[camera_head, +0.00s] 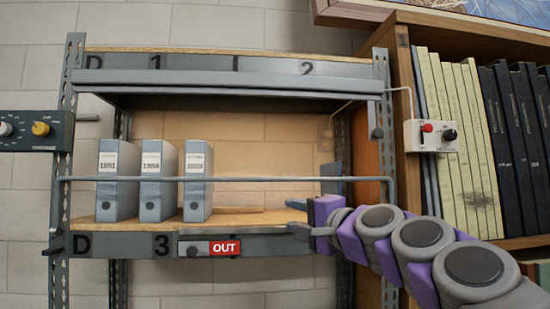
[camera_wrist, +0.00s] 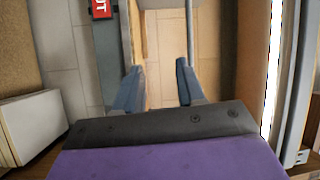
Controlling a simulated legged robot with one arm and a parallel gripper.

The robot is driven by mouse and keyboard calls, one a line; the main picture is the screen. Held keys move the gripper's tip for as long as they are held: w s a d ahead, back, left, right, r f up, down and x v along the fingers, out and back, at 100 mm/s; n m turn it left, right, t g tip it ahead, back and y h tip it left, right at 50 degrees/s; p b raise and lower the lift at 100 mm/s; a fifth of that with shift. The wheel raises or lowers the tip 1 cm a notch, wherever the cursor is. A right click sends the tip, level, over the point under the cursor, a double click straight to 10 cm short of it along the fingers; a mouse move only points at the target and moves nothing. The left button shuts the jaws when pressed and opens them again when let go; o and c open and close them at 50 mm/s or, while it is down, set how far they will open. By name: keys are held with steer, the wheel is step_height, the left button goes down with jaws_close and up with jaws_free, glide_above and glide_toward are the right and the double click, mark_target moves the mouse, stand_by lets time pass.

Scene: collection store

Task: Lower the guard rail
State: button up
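The guard rail (camera_head: 250,179) is a thin grey bar running level across the open front of the middle shelf bay, in front of the binders. At its right end it bends down beside the right upright. My gripper (camera_head: 293,216) is at the right of the bay, below the rail and near the shelf's front edge (camera_head: 130,243). In the wrist view my gripper (camera_wrist: 156,78) is open, with nothing seen between its fingers. A thin grey bar (camera_wrist: 189,25) there, probably the rail, runs up from the right fingertip; I cannot tell whether they touch.
Several grey binders (camera_head: 152,180) stand at the left of the shelf. A red OUT sign (camera_head: 225,247) is on its front edge. A switch box (camera_head: 431,135) and bookcase (camera_head: 402,60) are at right. A knob panel (camera_head: 38,130) is at far left. The shelf's right part is mostly clear.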

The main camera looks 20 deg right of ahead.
steer(key=m+t+h, duration=0.1)
steer(key=m, duration=0.1)
glide_toward(275, 181)
steer(key=p+x, duration=0.3)
steer(key=x, duration=0.7)
steer(key=shift+w+r, duration=0.1)
steer(key=shift+w, duration=0.3)
steer(key=shift+w+d+r+p, duration=0.1)
steer(key=shift+w+d+p, duration=0.1)
steer(key=shift+w, duration=0.25)
steer(key=shift+w+d+p, duration=0.15)
steer(key=shift+w+p, duration=0.05)
steer(key=shift+w, duration=0.2)
steer(key=shift+a, duration=0.3)
steer(key=shift+c, duration=0.3)
steer(key=shift+a, duration=0.1)
jaws_close()
